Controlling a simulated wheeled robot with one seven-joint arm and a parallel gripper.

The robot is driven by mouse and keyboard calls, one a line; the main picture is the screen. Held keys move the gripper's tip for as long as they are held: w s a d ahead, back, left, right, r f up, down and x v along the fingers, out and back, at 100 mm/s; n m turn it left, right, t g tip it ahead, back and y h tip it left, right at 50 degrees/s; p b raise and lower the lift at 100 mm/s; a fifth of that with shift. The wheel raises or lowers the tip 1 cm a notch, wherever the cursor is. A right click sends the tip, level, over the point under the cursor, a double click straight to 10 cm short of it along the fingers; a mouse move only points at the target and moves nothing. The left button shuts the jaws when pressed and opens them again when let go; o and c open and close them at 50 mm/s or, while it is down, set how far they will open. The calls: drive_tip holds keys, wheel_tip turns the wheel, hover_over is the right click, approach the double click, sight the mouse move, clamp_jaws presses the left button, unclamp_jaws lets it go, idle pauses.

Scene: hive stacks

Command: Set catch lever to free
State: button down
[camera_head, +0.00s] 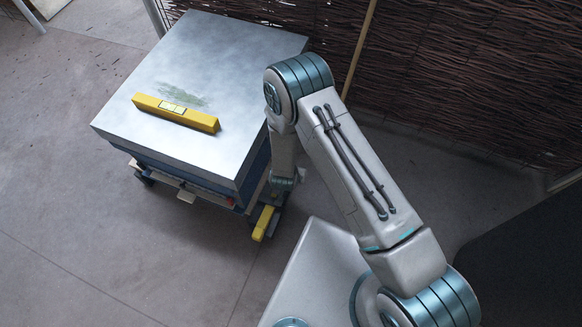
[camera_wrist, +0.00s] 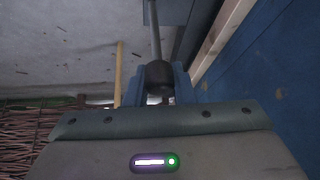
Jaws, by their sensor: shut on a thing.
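The catch lever shows in the wrist view as a thin metal rod with a dark knob (camera_wrist: 159,75) at its near end. My gripper (camera_wrist: 160,90) is shut on this knob, with one blue-grey finger on each side. The rod runs from the knob to the top edge of the picture, beside the blue hive wall (camera_wrist: 270,85). In the head view my arm reaches down at the right side of the hive stack (camera_head: 190,165). The lever cannot be made out there, and the fingers are not clearly visible.
A yellow spirit level (camera_head: 176,113) lies on the hive's metal lid (camera_head: 235,50). A yellow bar (camera_head: 263,223) sticks out low at the stack's near right corner. A woven fence (camera_head: 460,70) stands behind. The floor at the left is mostly clear.

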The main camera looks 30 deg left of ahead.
drive_tip(key=shift+s+a+f, duration=0.1)
drive_tip(key=shift+s+a, duration=0.05)
drive_tip(key=shift+s, duration=0.15)
drive_tip(key=c, duration=1.2)
unclamp_jaws()
drive_tip(key=shift+c, duration=0.2)
drive_tip(key=shift+w, duration=0.1)
drive_tip(key=p+v, duration=0.4)
drive_tip(key=v, duration=0.9)
drive_tip(key=shift+r+p, duration=0.4)
